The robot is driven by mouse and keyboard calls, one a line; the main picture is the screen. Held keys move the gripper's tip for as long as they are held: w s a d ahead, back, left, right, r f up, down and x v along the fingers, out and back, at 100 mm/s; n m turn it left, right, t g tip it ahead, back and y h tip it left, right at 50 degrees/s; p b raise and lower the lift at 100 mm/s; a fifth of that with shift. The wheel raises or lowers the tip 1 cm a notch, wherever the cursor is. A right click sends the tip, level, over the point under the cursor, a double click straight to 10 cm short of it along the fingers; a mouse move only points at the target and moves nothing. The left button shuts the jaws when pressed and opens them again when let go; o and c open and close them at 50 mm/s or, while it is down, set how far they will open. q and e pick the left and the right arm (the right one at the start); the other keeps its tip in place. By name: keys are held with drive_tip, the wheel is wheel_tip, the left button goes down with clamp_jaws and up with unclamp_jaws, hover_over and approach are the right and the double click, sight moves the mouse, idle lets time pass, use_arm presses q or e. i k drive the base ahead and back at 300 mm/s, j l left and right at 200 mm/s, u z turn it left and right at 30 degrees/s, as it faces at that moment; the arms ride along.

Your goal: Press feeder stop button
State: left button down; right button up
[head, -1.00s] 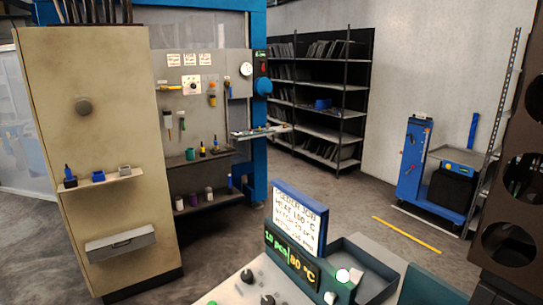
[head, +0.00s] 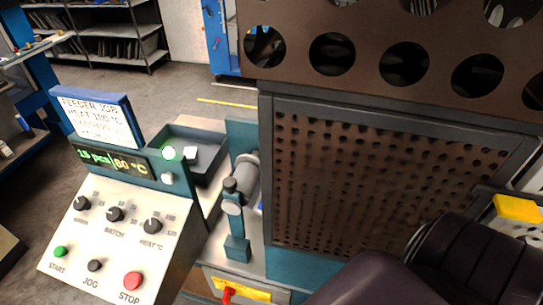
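The feeder control panel (head: 110,195) fills the lower left of the head view. The red stop button (head: 132,280), labelled STOP, is at its front right. A black jog button (head: 95,265) and a green start button (head: 61,252) lie to its left. Nothing touches or covers these buttons. Above the black knobs, a lit display (head: 112,161) shows a piece count and 80 °C. Neither of my grippers is in view; a dark part at the lower right looks like my own arm.
A grey tray (head: 205,160) lies behind the panel. A large brown perforated machine guard (head: 380,175) blocks the right side.

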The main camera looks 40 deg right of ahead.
sight(132, 281)
drive_tip(key=i+j+z, duration=0.15)
drive_tip(key=z, duration=1.45)
drive_tip(key=j+z, duration=0.1)
drive_tip(key=j, duration=0.25)
drive_tip(key=i+j, duration=0.1)
drive_tip(key=j, duration=0.2)
drive_tip(key=z, duration=0.05)
